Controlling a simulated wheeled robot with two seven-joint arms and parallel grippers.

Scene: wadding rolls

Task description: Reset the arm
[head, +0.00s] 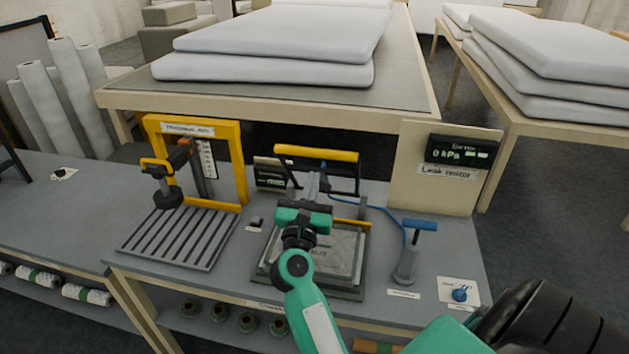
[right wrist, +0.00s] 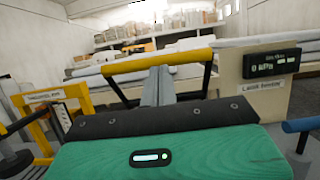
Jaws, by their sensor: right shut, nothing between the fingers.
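My right gripper (head: 313,183) is shut and empty. Its green arm reaches in from the bottom right of the head view. The gripper is above the grey plate (head: 345,250) of the leak tester, with its fingers pointing toward the yellow-handled bar (head: 318,153). In the right wrist view the closed grey fingers (right wrist: 158,88) show in front of the yellow handle (right wrist: 130,66); I cannot tell whether they touch it. My left gripper is not in view.
A yellow thickness rig (head: 242,160) with a slotted base stands to the left. A blue-handled pump (head: 407,265) and hose are to the right. A board with a "0 kPa" display (head: 462,151) stands behind. White pads (head: 270,68) lie on the rear table.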

